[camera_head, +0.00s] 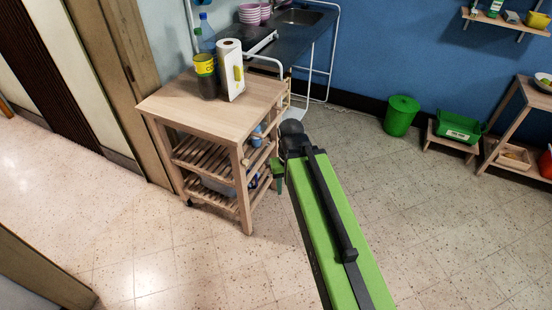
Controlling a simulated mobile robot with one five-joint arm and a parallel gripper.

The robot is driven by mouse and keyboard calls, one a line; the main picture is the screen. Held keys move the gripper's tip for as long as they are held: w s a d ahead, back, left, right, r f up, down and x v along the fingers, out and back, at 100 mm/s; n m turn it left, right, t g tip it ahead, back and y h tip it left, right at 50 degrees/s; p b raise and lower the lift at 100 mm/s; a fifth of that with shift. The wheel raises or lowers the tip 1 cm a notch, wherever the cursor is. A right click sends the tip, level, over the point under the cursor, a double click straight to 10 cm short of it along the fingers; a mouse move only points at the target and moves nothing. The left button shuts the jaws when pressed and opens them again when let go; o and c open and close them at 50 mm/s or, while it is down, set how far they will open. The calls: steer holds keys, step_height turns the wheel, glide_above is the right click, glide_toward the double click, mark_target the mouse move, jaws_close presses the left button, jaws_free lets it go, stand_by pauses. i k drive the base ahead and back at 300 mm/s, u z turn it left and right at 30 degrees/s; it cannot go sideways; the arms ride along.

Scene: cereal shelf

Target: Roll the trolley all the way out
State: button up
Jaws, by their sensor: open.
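The trolley (163,98) is a light wooden cart with a flat top and slatted lower shelves. It stands upright left of the middle, in front of the counter and close to the door frame. My green arm reaches in from the bottom right. My gripper (279,174), with green fingers below a black wrist, is at the trolley's right side, near its right end. The jaws are open. I cannot tell whether they touch the trolley or sit around any part of it.
A yellow-labelled jar (206,78), a bottle (206,38) and a paper towel roll (229,68) stand on the trolley. The counter with a sink (300,17) is behind. A green bin (400,115) and green crate (459,127) stand right. The tiled floor in front is clear.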

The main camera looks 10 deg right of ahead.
mark_target(178, 105)
steer(key=u, duration=1.95)
steer(key=k, duration=1.15)
steer(key=z, duration=0.65)
steer(key=i, duration=1.5)
